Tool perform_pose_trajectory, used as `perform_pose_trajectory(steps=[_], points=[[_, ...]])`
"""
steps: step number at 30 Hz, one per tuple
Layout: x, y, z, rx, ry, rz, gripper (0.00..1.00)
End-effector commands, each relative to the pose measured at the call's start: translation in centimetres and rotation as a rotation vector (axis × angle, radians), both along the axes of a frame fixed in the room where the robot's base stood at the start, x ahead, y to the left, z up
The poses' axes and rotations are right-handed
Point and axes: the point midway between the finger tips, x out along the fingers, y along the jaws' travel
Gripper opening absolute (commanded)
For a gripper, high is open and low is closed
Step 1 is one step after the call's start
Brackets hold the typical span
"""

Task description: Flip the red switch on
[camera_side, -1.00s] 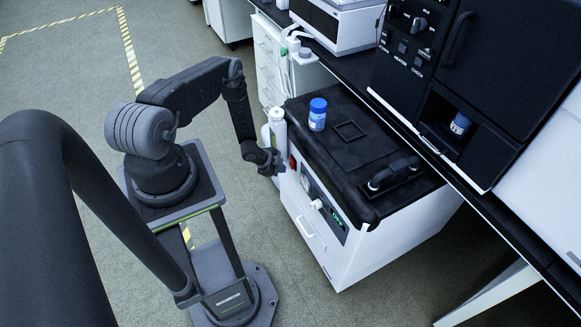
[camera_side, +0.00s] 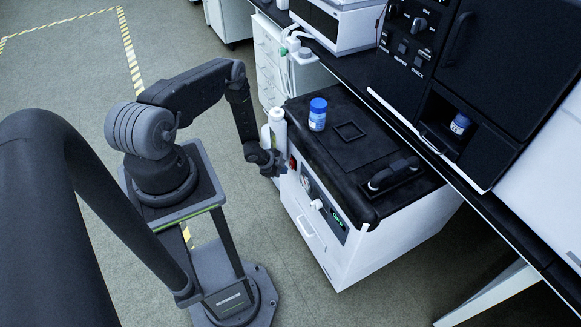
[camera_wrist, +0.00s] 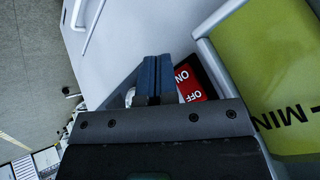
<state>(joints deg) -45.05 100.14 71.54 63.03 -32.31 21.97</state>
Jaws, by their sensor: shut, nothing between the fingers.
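The red switch (camera_wrist: 188,84) shows in the wrist view, marked ON and OFF, set in a black surround on the white cabinet front. Its lower part is hidden behind my gripper (camera_wrist: 153,62), whose shut fingers lie just left of it. I cannot tell whether the fingers touch the switch or which way it is set. In the side view the switch is a small red patch (camera_side: 293,163) on the cabinet's front, and my gripper (camera_side: 280,168) is close against that front, just left of the patch.
A blue-capped bottle (camera_side: 318,115), a square recess and a black handle (camera_side: 393,174) are on the cabinet's black top. A dial (camera_side: 317,204) and a display are further along its front. A green panel (camera_wrist: 275,75) is right of the switch.

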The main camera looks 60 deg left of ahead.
Motion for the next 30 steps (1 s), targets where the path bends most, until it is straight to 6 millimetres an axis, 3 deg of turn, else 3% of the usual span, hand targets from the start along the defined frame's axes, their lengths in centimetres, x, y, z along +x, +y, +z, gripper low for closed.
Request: perform_pose_trajectory(steps=[1,30], points=[[1.33,0.76,0.67,0.02,-0.029,-0.004,0.0],[2.14,0.72,0.61,0.02,-0.029,-0.005,0.0]])
